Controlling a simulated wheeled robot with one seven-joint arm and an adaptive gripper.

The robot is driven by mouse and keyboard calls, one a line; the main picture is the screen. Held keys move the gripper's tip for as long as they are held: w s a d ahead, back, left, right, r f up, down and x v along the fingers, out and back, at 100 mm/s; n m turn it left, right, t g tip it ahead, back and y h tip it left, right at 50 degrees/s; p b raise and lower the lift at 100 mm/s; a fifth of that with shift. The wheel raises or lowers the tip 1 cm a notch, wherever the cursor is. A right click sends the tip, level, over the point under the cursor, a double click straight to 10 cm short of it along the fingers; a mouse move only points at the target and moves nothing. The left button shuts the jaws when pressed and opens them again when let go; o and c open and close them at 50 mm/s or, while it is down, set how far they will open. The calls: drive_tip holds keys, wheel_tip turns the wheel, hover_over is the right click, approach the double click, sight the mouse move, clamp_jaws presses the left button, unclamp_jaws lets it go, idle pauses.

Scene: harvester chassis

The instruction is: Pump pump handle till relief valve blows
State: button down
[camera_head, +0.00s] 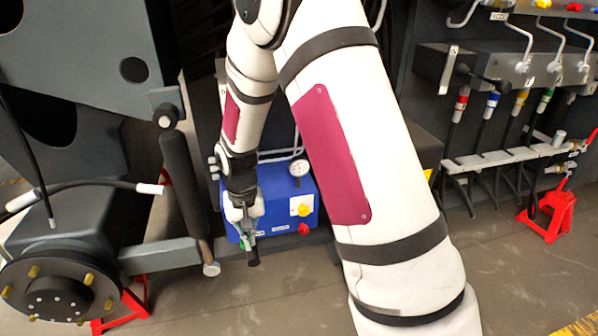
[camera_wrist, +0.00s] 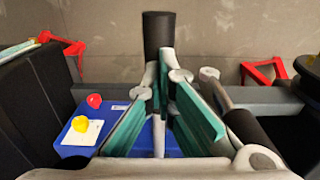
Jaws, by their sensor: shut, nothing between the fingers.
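The blue pump unit (camera_head: 272,205) stands low between the chassis parts, with a round gauge (camera_head: 299,168) on top and a yellow knob (camera_head: 303,210) and red knob (camera_head: 304,229) on its face. Its blue body (camera_wrist: 88,137) also shows at the left of the wrist view. A black grip (camera_wrist: 158,32), apparently the pump handle's end, lies just past my fingertips; it also shows in the head view (camera_head: 253,258). My gripper (camera_head: 249,238) points down in front of the pump, its fingers (camera_wrist: 166,58) shut close to the grip. Contact is unclear. I cannot tell which part is the relief valve.
A wheel hub (camera_head: 60,293) and a dark cylinder (camera_head: 185,182) are left of the pump. A hose manifold (camera_head: 515,155) and a red stand (camera_head: 549,213) are at right. Bare floor (camera_head: 235,300) lies in front.

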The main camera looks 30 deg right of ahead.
drive_tip(key=shift+f+b, duration=2.85)
drive_tip(key=shift+f, duration=1.75)
drive_tip(key=r+p, duration=0.4)
drive_tip(key=r, duration=0.2)
drive_tip(key=r+p, duration=0.5)
drive_tip(key=r, duration=0.1)
drive_tip(key=shift+s+r, duration=0.2)
drive_tip(key=shift+r, duration=0.15)
drive_tip(key=shift+w+d+f+b, duration=0.15)
drive_tip(key=shift+f+b, duration=0.8)
drive_tip(key=shift+f, duration=0.55)
drive_tip(key=shift+w+f+b, duration=0.15)
drive_tip(key=shift+f+b, duration=0.75)
drive_tip(key=shift+f, duration=0.65)
drive_tip(key=shift+w+d+f+b, duration=0.15)
drive_tip(key=shift+f+b, duration=0.8)
drive_tip(key=shift+f, duration=0.55)
wheel_tip(320, 180, up, 11)
drive_tip(key=p, duration=0.7)
drive_tip(key=shift+a+r, duration=0.15)
